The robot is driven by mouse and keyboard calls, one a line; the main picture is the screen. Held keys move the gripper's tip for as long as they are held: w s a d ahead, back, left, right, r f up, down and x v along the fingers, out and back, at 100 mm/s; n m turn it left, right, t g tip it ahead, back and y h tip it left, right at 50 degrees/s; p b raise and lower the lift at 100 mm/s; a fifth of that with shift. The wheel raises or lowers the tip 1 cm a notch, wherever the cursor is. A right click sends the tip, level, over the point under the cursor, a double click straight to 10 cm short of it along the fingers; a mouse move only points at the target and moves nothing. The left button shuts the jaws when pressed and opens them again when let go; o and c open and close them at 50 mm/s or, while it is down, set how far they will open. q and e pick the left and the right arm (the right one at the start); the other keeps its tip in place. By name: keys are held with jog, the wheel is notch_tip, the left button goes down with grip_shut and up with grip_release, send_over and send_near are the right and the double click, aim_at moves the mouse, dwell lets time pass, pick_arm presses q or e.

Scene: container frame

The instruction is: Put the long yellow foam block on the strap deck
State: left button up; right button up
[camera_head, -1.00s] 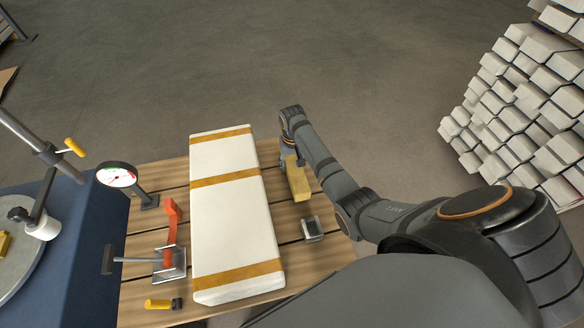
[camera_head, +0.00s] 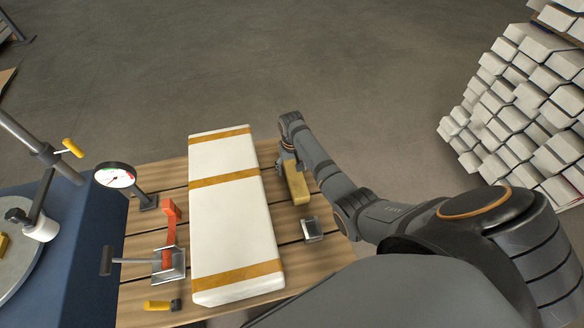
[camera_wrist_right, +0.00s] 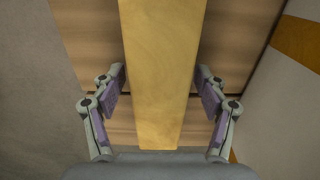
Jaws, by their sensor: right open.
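The long yellow foam block (camera_head: 297,187) is at the right side of the wooden slatted top (camera_head: 293,224), right of the long white banded block. Its near end shows in the head view; my gripper covers its far end. In the right wrist view the yellow block (camera_wrist_right: 160,70) runs lengthwise between the fingers of my right gripper (camera_wrist_right: 161,90), with a gap on each side. The right gripper (camera_head: 287,167) is open around it. I cannot tell for certain which surface is the strap deck. My left gripper is not in view.
The white block (camera_head: 230,215) with ochre bands fills the middle of the wooden top. A small metal piece (camera_head: 312,229) lies near the yellow block. A red-handled clamp (camera_head: 169,260), a dial gauge (camera_head: 115,175) and a yellow-handled tool (camera_head: 160,305) stand left.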

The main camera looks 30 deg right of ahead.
aim_at(292, 165)
notch_tip(292, 165, up, 12)
jog(key=p, duration=0.1)
jog(key=shift+r, duration=0.1)
dwell(0.5)
